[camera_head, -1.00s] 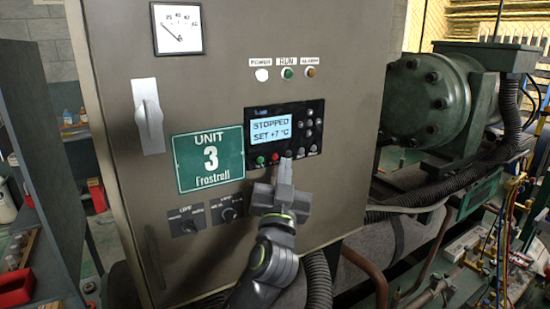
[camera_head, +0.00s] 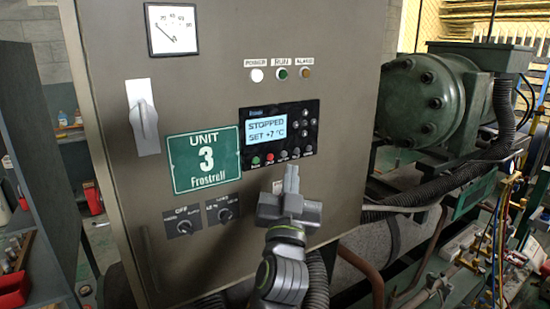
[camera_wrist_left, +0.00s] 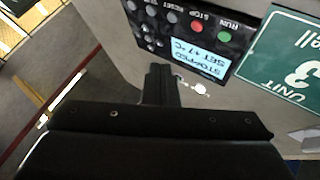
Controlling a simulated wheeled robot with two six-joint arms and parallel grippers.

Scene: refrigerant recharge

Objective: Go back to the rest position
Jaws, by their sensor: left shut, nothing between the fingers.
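My left gripper (camera_head: 291,181) is shut and empty. It stands in front of the grey control cabinet (camera_head: 330,110), a little below the controller panel (camera_head: 279,138). The panel's display reads "STOPPED SET +7 °C". In the left wrist view my shut left gripper (camera_wrist_left: 160,75) points at the cabinet face, and the controller panel (camera_wrist_left: 185,40) shows upside down beyond it. The fingertips look apart from the buttons. My right gripper is not in view.
A green "UNIT 3" sign (camera_head: 207,160), two rotary switches (camera_head: 183,224) and a grey handle (camera_head: 143,117) are on the cabinet. A green compressor (camera_head: 425,100), pipes and hoses stand at right. A shelf with red bins (camera_head: 14,287) is at left.

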